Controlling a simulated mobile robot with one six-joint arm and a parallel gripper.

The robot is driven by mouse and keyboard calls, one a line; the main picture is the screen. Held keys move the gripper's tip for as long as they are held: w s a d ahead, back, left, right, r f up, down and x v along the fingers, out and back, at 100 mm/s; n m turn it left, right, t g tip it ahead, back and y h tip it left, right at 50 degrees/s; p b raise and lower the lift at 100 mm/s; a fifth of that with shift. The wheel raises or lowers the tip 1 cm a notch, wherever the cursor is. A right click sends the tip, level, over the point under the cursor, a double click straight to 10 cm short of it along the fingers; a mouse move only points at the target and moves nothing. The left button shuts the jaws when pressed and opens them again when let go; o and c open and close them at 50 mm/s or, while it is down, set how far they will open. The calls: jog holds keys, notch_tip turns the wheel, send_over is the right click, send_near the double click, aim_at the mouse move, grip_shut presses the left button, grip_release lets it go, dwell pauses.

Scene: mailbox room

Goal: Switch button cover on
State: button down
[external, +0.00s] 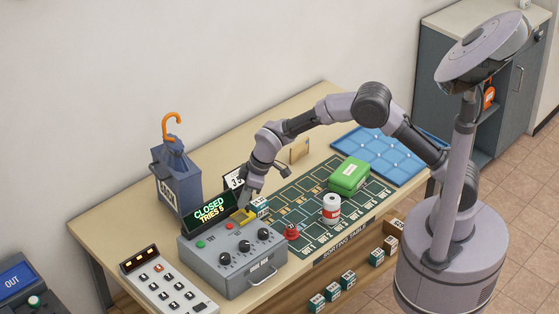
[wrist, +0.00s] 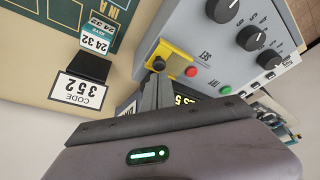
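The grey control box (external: 232,258) stands at the table's front left, with dark knobs, a red button (wrist: 190,71) and a green button (wrist: 225,90). The yellow button cover (external: 243,215) sits on its top; it also shows in the wrist view (wrist: 179,57), with a dark round part at its near edge. My gripper (external: 247,193) points down just behind the cover. In the wrist view its fingers (wrist: 156,84) are together, tips at the cover's near edge with nothing visible between them. I cannot tell whether they touch it. The display (external: 211,211) reads CLOSED, TRIES 5.
A code card reading 352 (wrist: 80,91) and a small labelled block (wrist: 95,40) stand close beside my gripper. A keypad (external: 168,283) lies left of the box. A red-white can (external: 331,209) and green box (external: 349,174) stand right on the sorting mat.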

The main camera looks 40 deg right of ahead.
jog(key=shift+d, duration=0.1)
jog(key=p+v, duration=0.4)
jog(key=v, duration=0.6)
jog(key=s+d+r+m+t+b, duration=0.1)
jog(key=s+d+r+m+b, duration=0.3)
jog(key=d, duration=0.4)
jog(key=s+d+r+m+t+b, duration=0.1)
jog(key=s+d+r+m+b, duration=0.15)
jog(key=s+d+r, duration=0.5)
jog(key=s+d+f+m+b, duration=0.2)
jog(key=s+d, duration=0.3)
jog(key=s, duration=0.3)
jog(key=s+d+f+m+t+b, duration=0.1)
jog(key=s+d+f+m+b, duration=0.2)
jog(key=s, duration=0.6)
jog(key=d+f+m, duration=0.2)
jog(key=d, duration=0.1)
jog(key=shift+s+f+h, duration=0.15)
jog(key=shift+h, duration=0.25)
